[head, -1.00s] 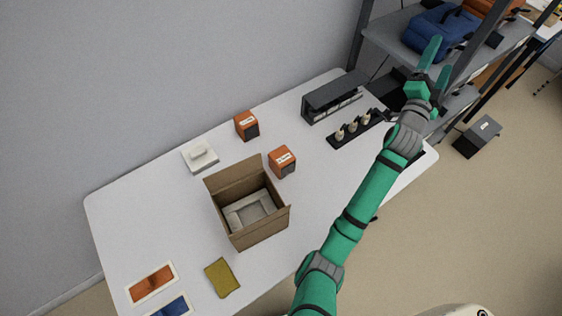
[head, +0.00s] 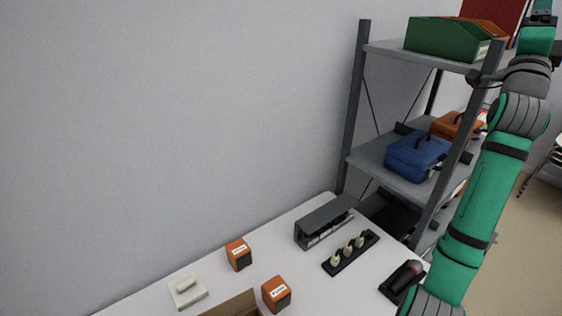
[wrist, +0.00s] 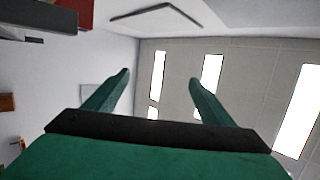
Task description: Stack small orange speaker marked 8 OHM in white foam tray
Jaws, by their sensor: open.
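Two small orange boxy speakers with white labels stand on the white table in the head view. One speaker (head: 238,254) is farther back and the other speaker (head: 276,294) is nearer. The label text is too small to read, so I cannot tell which is marked 8 OHM. My gripper (wrist: 158,86) is open and empty in the wrist view, pointing up toward the ceiling, far from the speakers.
A white block-topped piece (head: 187,291) lies left of the speakers. A grey rack (head: 325,222), a black strip with pale pegs (head: 350,252) and a black-and-red device (head: 403,279) stand right. A grey shelf unit (head: 364,105) holds a blue bag (head: 417,157) and green bin (head: 445,39).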

